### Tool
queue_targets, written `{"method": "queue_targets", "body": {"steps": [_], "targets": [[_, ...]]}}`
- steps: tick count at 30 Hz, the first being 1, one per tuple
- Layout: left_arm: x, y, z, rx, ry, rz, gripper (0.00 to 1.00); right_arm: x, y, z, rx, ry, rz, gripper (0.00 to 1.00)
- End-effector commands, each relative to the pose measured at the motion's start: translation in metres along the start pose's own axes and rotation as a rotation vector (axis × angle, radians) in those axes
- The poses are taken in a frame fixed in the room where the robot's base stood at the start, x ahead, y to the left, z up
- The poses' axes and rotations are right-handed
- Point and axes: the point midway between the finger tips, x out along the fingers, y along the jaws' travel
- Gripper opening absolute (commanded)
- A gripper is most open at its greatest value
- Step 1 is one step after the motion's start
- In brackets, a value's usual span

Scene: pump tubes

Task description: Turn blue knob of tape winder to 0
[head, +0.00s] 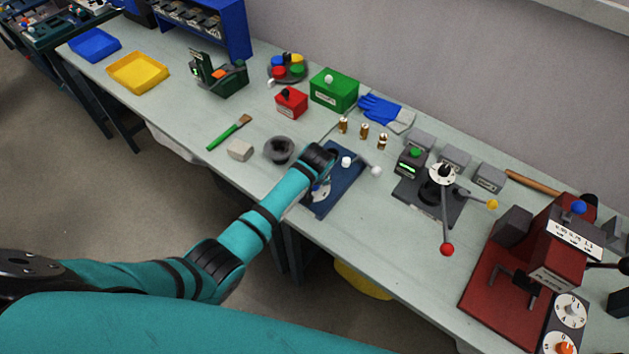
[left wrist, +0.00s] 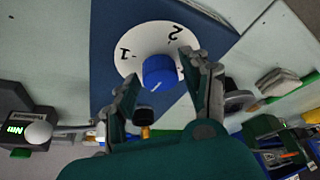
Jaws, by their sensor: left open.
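The tape winder's blue base plate (head: 348,182) lies on the bench in the head view, partly hidden by my left arm. In the left wrist view its white dial (left wrist: 128,36) shows the marks 1 and 2. The blue knob (left wrist: 160,72) sits on the dial and has a short white pointer line. The 0 mark cannot be seen. My left gripper (left wrist: 158,70) is open, with one finger on each side of the knob; contact cannot be told. In the head view the gripper's fingers are mostly hidden by the wrist. My right gripper is not in view.
A lever with a white ball (head: 376,171) sticks out beside the base plate. A grey bowl (head: 279,150) stands to its left and several brass fittings (head: 364,131) stand behind. A dark device with a red-ball lever (head: 447,249) stands to the right, a red press (head: 548,245) beyond it.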

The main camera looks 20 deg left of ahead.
Motion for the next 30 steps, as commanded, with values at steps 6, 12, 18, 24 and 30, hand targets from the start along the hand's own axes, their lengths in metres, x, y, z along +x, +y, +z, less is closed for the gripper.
{"method": "queue_targets", "body": {"steps": [6,12,18,24,30], "targets": [[0.0002,-0.0016,0.0002,0.137,0.0,0.056,0.48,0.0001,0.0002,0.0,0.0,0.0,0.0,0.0],[0.0004,-0.0035,-0.0007,0.337,0.001,0.139,0.48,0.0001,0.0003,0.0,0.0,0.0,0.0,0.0],[0.0004,-0.0035,-0.0012,0.446,0.001,0.185,0.48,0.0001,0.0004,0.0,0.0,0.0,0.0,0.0],[0.0008,-0.0049,-0.0025,0.645,0.002,0.266,0.48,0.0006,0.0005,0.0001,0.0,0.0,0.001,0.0],[0.0021,-0.0055,-0.0023,0.759,0.001,0.313,0.48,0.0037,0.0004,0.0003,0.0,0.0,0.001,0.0]]}}
